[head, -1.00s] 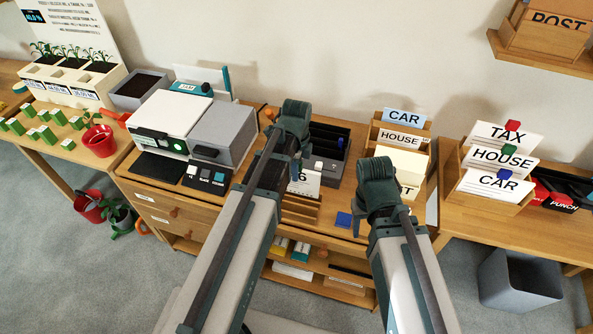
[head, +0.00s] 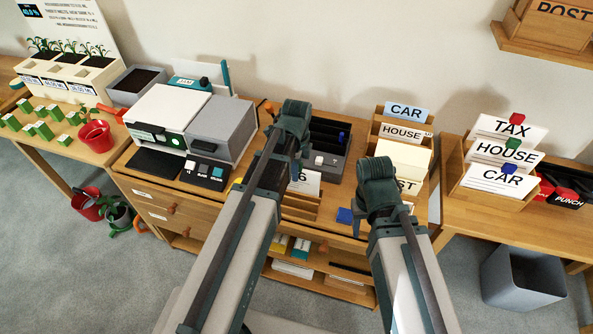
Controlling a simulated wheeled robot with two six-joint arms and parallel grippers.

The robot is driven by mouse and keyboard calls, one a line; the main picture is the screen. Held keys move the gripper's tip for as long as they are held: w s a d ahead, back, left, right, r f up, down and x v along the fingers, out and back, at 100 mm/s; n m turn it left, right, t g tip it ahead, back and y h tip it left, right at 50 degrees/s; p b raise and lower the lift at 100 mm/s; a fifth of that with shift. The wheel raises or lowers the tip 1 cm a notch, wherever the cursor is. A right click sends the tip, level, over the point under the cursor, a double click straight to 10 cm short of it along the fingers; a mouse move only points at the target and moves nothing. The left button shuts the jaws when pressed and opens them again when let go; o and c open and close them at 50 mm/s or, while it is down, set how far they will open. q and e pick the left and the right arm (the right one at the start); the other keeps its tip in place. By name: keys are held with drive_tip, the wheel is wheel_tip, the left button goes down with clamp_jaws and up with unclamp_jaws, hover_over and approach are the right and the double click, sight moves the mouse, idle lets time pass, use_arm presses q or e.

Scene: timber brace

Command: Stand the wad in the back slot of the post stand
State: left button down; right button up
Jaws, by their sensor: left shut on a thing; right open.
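The wooden post stand (head: 430,152) is on the bench at right of centre. A blue CAR card and a white HOUSE card show at its back, with a cream block of paper (head: 404,164) in front of them. A label ending in "ST" is partly hidden. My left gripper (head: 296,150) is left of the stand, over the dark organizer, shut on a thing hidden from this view. I cannot make out the wad for sure. My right gripper (head: 377,182) is open, just in front of the stand, and covers its lower left part.
A grey machine (head: 221,128) stands on the left of the bench, and a dark organizer (head: 334,163) in the middle. A white card (head: 308,183) and a blue block (head: 345,215) are near the front. A second stand of cards (head: 467,183) is at right.

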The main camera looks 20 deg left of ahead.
use_arm(q)
drive_tip(key=shift+f+b, duration=0.45)
drive_tip(key=shift+f, duration=0.15)
drive_tip(key=shift+c, duration=1.2)
unclamp_jaws()
drive_tip(key=shift+r, duration=0.15)
wheel_tip(320, 180, up, 8)
drive_tip(key=p, duration=0.8)
